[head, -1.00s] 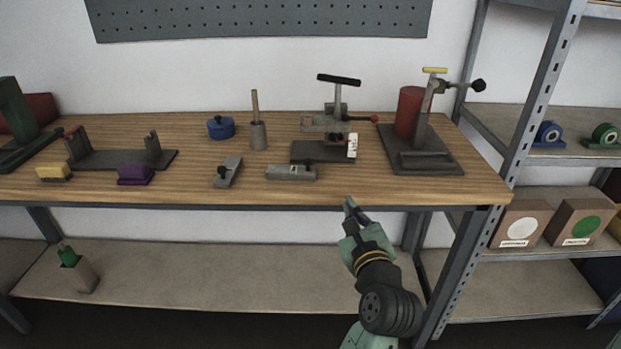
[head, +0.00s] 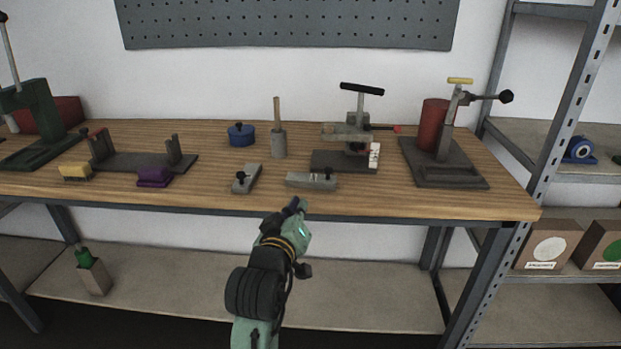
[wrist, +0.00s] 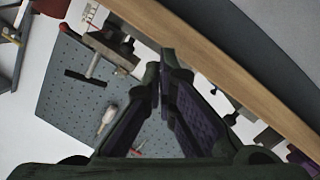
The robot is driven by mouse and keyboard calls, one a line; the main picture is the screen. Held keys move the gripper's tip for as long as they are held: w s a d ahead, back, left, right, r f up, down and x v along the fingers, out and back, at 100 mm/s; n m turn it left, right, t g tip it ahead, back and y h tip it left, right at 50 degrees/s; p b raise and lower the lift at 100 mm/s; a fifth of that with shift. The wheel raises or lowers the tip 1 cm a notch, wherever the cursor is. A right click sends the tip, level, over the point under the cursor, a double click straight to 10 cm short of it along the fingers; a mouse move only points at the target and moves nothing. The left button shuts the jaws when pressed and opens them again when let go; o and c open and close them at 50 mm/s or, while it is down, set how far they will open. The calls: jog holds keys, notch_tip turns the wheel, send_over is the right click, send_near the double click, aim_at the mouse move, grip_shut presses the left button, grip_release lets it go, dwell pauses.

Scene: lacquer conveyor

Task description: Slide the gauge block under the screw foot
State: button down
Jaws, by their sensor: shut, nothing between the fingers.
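A grey block with a small dark knob (head: 311,180) lies near the front edge of the bench. A similar grey block (head: 246,178) lies angled to its left. I cannot tell which is the gauge block. Behind them stands a clamp-like screw fixture (head: 350,133) with a black T-handle on a dark base and a white tag at its right. Its screw foot is too small to make out. My gripper (head: 297,205) is shut and empty at the bench's front edge, just in front of the first block and apart from it. Its fingers also show in the wrist view (wrist: 168,78).
A red cylinder press (head: 434,130) stands right of the fixture. A blue pot (head: 241,134), a grey holder with a wooden handle (head: 279,142), a purple block (head: 153,177) and a yellow brush (head: 75,172) are on the bench (head: 400,202). Its front right surface is clear.

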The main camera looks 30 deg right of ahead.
aim_at(296, 177)
jog(key=a+r+n+h, duration=0.25)
jog(key=a+n, duration=0.25)
jog(key=n, duration=0.5)
jog(key=p+x, duration=0.2)
jog(key=x, duration=0.8)
jog(key=shift+w+d, duration=0.1)
jog(key=shift+d, duration=0.2)
jog(key=shift+d+p, duration=0.4)
jog(key=shift+d, duration=1.35)
jog(key=shift+f, duration=0.1)
